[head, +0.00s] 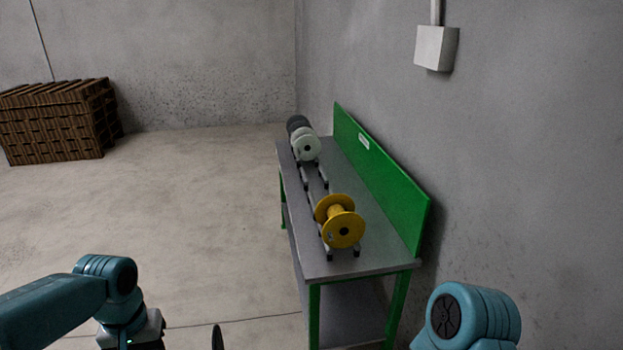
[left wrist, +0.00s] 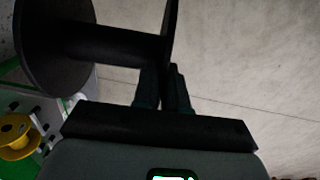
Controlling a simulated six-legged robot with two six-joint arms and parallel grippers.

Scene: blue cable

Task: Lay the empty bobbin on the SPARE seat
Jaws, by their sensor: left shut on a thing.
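My left gripper (left wrist: 164,78) is shut on the rim of one flange of a dark, empty bobbin (left wrist: 112,44), which shows its bare core and both flanges in the left wrist view. In the head view a thin dark edge of it (head: 217,338) shows at the bottom, away from the bench. The bench (head: 310,262) carries a row of dark cradles. An empty cradle stretch (head: 316,184) lies between a yellow bobbin (head: 342,228) and pale and dark bobbins (head: 305,146) farther back. I cannot tell which seat is SPARE. My right gripper is out of view.
A green backboard (head: 385,180) with a small unreadable label (head: 364,141) rises along the bench's wall side. The floor left of the bench is clear. A stack of brown pallets (head: 55,122) stands at the back left. A grey box (head: 435,48) hangs on the wall.

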